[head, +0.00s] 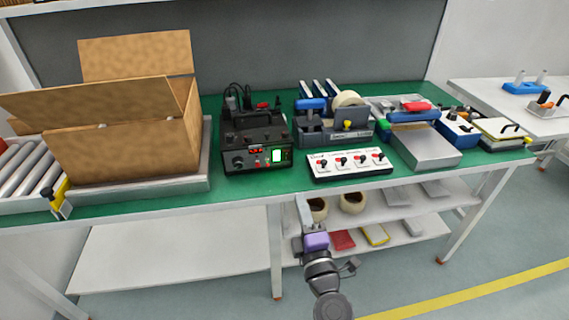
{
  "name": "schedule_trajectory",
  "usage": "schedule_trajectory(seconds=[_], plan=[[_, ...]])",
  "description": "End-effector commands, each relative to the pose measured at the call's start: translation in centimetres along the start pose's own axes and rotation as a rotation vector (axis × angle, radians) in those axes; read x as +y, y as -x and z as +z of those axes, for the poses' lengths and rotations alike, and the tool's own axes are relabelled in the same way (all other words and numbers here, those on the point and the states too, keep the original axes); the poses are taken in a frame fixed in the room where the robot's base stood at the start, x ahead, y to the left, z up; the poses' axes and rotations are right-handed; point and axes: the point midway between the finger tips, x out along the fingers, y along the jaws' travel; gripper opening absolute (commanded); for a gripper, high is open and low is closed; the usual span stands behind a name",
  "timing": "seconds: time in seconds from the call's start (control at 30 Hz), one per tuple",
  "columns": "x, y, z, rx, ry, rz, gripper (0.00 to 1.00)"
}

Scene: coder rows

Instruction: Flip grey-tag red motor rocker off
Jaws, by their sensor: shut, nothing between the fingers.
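A black coder machine (257,140) stands on the green bench top, left of centre. I cannot make out a grey tag or any rocker's position at this size. My gripper (304,208) is shut and empty at the bench's front edge, below and left of the white panel, touching no switch.
An open cardboard box (140,148) fills the left on a grey platform. A tape dispenser (335,130) and a blue-topped grey machine (425,147) stand behind and right of the panel. Tape rolls (352,202) lie on the shelf below. A strip of green bench (240,188) is clear in front.

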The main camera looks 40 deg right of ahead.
Motion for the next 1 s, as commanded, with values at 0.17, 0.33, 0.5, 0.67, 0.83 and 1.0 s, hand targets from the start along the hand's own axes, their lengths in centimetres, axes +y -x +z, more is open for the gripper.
schedule_trajectory(seconds=[0.17, 0.33, 0.5, 0.67, 0.83, 1.0], plan=[[0.0, 0.0, 0.0, 0.001, -0.005, -0.001, 0.00], [0.1, -0.2, 0.0, 0.000, -0.005, -0.001, 0.00], [0.2, -2.1, 0.0, -0.001, -0.006, 0.000, 0.00], [0.3, -5.2, 0.0, -0.001, -0.006, 0.001, 0.00], [0.3, -8.5, 0.0, -0.001, -0.005, 0.001, 0.00], [0.2, -11.4, 0.0, 0.000, -0.006, 0.000, 0.00]])
